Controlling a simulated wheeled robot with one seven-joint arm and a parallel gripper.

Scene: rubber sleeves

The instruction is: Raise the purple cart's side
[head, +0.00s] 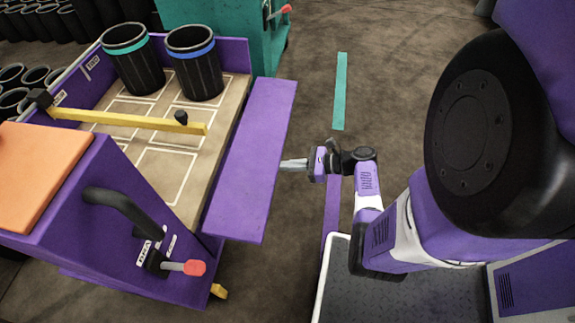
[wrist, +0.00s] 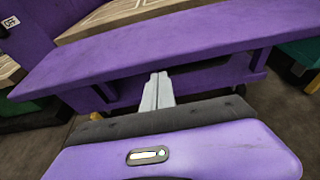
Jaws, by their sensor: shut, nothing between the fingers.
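The purple cart (head: 90,195) stands at the left in the head view, with a wooden bed marked in white outlines. Its purple side panel (head: 252,160) is folded outward and down, sloping away from the bed's right edge. The side panel also spans the wrist view (wrist: 180,45). My gripper (head: 284,165) is at the panel's outer edge, about midway along it. In the wrist view its pale fingers (wrist: 158,80) are shut together with nothing between them, their tips at or under the panel's lower edge. I cannot tell whether they touch it.
Two black sleeves, one teal-banded (head: 134,65) and one blue-banded (head: 194,70), stand on the bed. A yellow bar (head: 130,121) crosses the bed. A red-tipped lever (head: 185,267) is on the cart's near end. A teal cart (head: 240,35) stands behind. Floor right of the panel is open.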

